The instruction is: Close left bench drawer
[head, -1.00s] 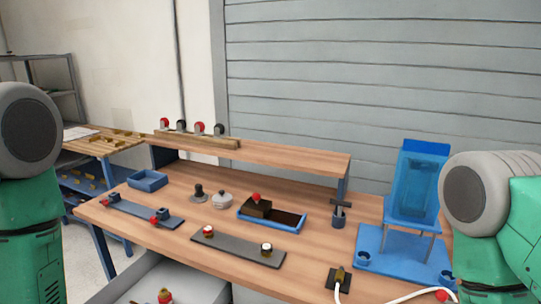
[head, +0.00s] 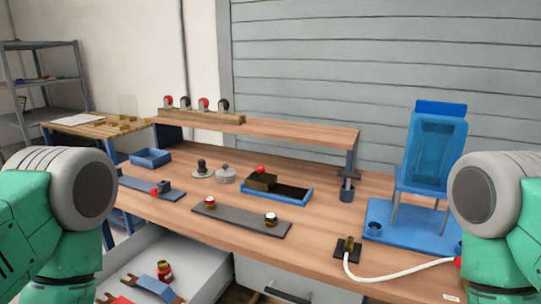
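The left bench drawer (head: 205,262) is a light grey drawer under the left part of the wooden bench (head: 320,240). It stands pulled out, and its inside shows. The drawer's front is out of view below. My two green and grey arms come in at the left and right edges. Neither gripper shows.
A second drawer (head: 300,281) with a dark handle looks shut, right of the open one. The bench top holds a blue tray (head: 303,203), grey fixture plates (head: 240,216), a blue stand (head: 436,160) and a white hose (head: 400,275). Metal shelves (head: 40,88) stand at the far left.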

